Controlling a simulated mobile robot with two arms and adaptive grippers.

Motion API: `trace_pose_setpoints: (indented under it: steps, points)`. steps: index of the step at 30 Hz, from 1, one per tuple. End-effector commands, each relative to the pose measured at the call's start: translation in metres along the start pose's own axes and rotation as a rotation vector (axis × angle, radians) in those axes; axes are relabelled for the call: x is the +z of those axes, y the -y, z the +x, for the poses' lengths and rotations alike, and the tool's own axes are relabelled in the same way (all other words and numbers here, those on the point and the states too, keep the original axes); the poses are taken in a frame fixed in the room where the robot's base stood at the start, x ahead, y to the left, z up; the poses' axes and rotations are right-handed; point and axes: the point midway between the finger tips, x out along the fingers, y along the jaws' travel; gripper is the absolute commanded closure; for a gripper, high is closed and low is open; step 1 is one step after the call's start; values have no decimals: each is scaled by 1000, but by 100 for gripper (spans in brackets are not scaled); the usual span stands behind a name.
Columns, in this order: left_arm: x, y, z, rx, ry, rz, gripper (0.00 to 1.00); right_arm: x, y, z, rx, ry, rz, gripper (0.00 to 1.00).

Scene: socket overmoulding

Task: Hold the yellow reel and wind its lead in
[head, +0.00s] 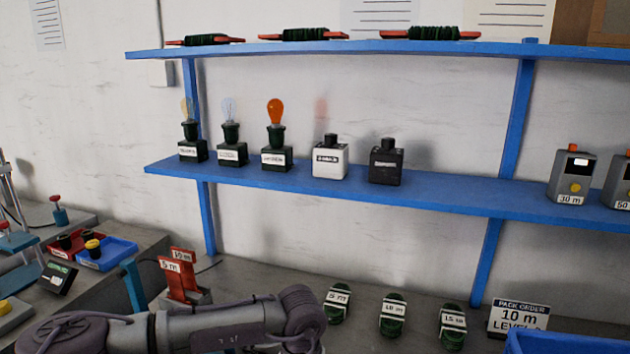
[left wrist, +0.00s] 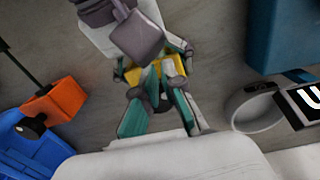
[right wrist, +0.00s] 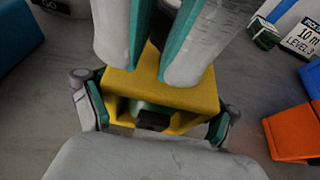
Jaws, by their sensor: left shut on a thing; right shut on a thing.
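The yellow reel (right wrist: 165,92) is an open boxy frame with green and dark parts inside. It also shows in the left wrist view (left wrist: 146,74). My right gripper (right wrist: 158,112) is shut on it, one finger at each side of the frame. My left gripper (left wrist: 158,84) meets the reel from the opposite side, its teal-and-grey fingers close together at the yellow frame. What exactly lies between the left fingertips is partly hidden. The lead cannot be made out clearly. In the head view neither gripper nor the reel shows.
In the head view, green coils (head: 393,315) lie on the bench beside a pack order sign (head: 519,318) reading 10 m and a blue bin (head: 560,344). Blue shelves (head: 420,202) hold lamps and boxes. An orange block (right wrist: 290,133) stands right of the reel.

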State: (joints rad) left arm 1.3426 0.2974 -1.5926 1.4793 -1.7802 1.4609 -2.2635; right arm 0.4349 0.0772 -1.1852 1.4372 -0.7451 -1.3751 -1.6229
Motion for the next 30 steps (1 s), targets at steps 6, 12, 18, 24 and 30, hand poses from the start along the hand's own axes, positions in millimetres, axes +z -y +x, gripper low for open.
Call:
trace_pose_setpoints:
  steps: [6, 12, 18, 24, 30]
  points:
    - [-4, 7, -1, -8, -14, -14, 100, -4, 0, -2, -1, -4, -3, 59]
    - [2, 8, -2, -7, -13, -12, 100, -4, 1, -2, -1, -5, -4, 59]
    - [4, 6, -10, -4, -11, -7, 100, -4, 0, -1, -1, -6, -4, 59]
    - [4, 5, -34, -3, -11, -4, 100, -4, 1, -1, -1, -6, -4, 59]
    - [5, 5, -56, -3, -8, -4, 100, -4, 1, 0, -1, -6, -4, 59]
